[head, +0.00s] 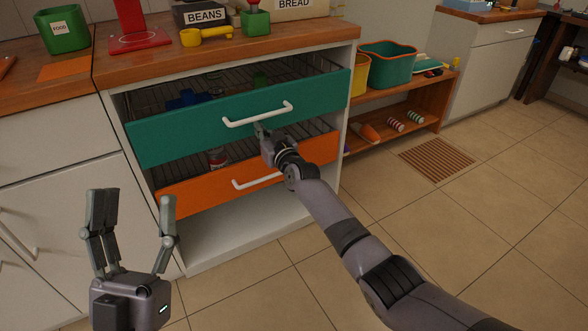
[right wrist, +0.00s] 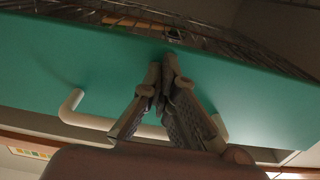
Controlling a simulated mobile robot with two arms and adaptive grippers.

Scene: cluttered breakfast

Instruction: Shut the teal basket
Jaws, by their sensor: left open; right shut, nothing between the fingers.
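The teal basket (head: 190,137) is a pull-out drawer with a teal front and a white bar handle (head: 258,115). It stands out from the white cabinet, and its wire inside shows, with a blue item (head: 187,99) in it. My right gripper (head: 262,130) is shut and empty, at the teal front just below the handle. In the right wrist view the shut fingertips (right wrist: 167,62) are at or very near the teal front (right wrist: 130,65), with the handle (right wrist: 70,108) around them; contact is unclear. My left gripper (head: 135,200) is open and empty at the lower left.
An orange basket (head: 200,190) below also stands partly out, with a can (head: 217,158) inside. The wooden counter (head: 300,40) above holds a red scale, a yellow scoop and boxes. A low shelf (head: 415,125) stands right. The floor in front is clear.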

